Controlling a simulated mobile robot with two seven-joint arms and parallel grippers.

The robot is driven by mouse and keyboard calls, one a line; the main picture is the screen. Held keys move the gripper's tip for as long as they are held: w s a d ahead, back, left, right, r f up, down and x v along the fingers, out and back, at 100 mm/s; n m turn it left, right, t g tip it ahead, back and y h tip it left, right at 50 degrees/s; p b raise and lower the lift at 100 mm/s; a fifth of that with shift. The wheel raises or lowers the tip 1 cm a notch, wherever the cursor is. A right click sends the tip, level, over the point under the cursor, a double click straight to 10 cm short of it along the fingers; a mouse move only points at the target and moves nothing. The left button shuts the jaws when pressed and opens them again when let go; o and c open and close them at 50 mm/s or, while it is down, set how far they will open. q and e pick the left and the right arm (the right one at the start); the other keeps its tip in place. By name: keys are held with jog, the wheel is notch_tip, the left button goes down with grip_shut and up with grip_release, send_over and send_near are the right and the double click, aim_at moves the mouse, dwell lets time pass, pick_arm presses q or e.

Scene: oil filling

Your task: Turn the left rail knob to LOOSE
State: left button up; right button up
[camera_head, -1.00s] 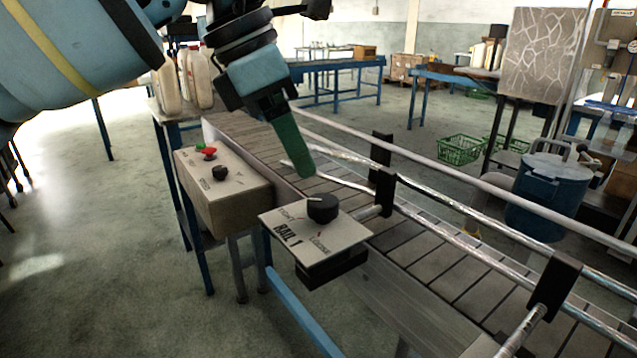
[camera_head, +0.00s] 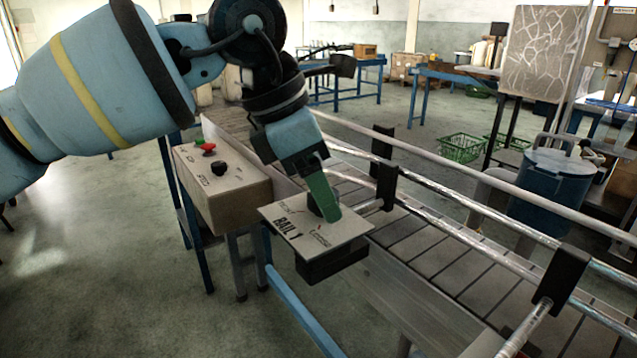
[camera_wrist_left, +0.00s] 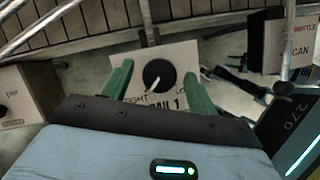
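The black rail knob (camera_head: 313,207) sits on the light RAIL 1 plate (camera_head: 290,232), partly hidden by a green finger in the head view. In the left wrist view the round knob (camera_wrist_left: 159,74) shows whole, its white pointer line aimed down-left at the TIGHT side; LOOSE is on the right, partly covered by a finger. My left gripper (camera_head: 326,200) is down at the knob. Its green fingers (camera_wrist_left: 158,86) are open, one on each side of the knob, with gaps visible in the left wrist view. My right gripper is not in view.
A control box (camera_head: 230,205) with a red button and black knob stands left of the plate. The slatted conveyor (camera_head: 420,250) with metal guide rails (camera_head: 440,185) and black brackets runs behind it.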

pick_arm(q)
jog(key=c, duration=0.9)
jog(key=shift+c, duration=0.2)
jog(key=shift+r+n+t+p, duration=0.15)
jog(key=shift+n+t+p, duration=0.35)
jog(key=shift+n+p, duration=0.6)
jog(key=n+t+y+p, duration=0.1)
jog(key=n, duration=0.3)
jog(key=shift+s+d, duration=0.1)
jog(key=shift+s, duration=0.05)
jog(key=n+y+p, duration=0.1)
jog(key=n, duration=0.1)
jog(key=n+t+y+p, duration=0.1)
jog(key=n, duration=0.2)
jog(key=shift+d, duration=0.1)
jog(key=n, duration=0.2)
jog(key=n+y+p, duration=0.1)
jog(key=n, duration=0.1)
jog(key=shift+d+n+t+y, duration=0.15)
jog(key=shift+n+t+y, duration=0.15)
jog(key=shift+n+y+p, duration=0.4)
jog(key=shift+n+p, duration=0.1)
jog(key=shift+n, duration=0.5)
